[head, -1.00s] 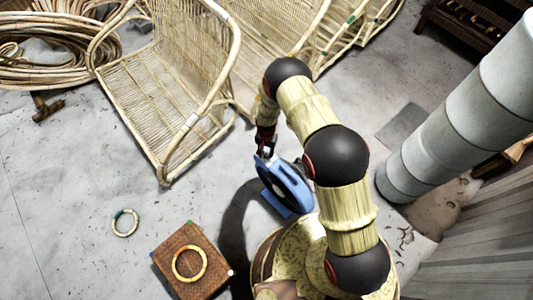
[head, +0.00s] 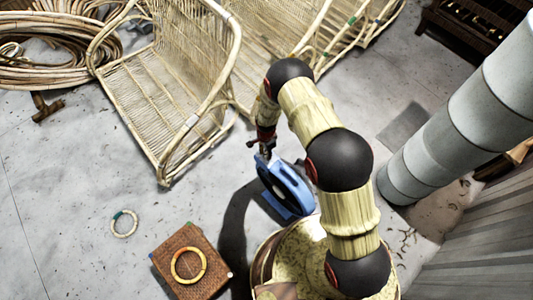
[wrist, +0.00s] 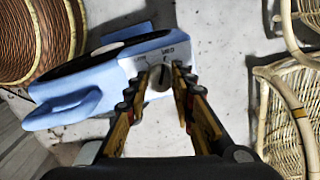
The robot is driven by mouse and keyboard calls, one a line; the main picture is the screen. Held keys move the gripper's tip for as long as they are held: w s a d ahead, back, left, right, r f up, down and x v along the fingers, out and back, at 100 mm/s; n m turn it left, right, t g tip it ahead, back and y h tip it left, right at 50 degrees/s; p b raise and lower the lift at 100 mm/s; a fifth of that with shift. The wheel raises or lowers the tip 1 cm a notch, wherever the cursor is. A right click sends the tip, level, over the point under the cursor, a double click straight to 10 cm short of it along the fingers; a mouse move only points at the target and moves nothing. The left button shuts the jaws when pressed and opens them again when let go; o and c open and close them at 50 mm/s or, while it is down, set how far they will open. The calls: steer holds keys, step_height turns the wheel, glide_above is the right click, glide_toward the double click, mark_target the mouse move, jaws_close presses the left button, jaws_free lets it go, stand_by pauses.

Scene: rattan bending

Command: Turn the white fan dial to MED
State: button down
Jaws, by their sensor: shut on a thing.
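A blue fan (head: 287,187) stands on the floor beside my arm, partly hidden by it in the head view. In the wrist view, the fan's blue body (wrist: 75,88) fills the left side. Its pale control panel (wrist: 153,57) carries printed labels, one reading like MED at upper right and another, less clear, to its left. The dial (wrist: 160,77) sits between my fingertips and is partly covered by them, so I cannot tell which label it points at. My gripper (wrist: 166,74) is shut on the dial; it also shows in the head view (head: 266,146).
A rattan chair (head: 165,100) stands left of my gripper. A woven box (head: 190,235) with a ring (head: 188,250) on top and another ring (head: 124,223) lie at lower left. A thick pale duct (head: 450,120) rises at right. Floor between is clear.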

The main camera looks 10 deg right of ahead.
stand_by(0.3)
steer(key=c, duration=1.5)
jaws_free()
step_height(320, 180, up, 12)
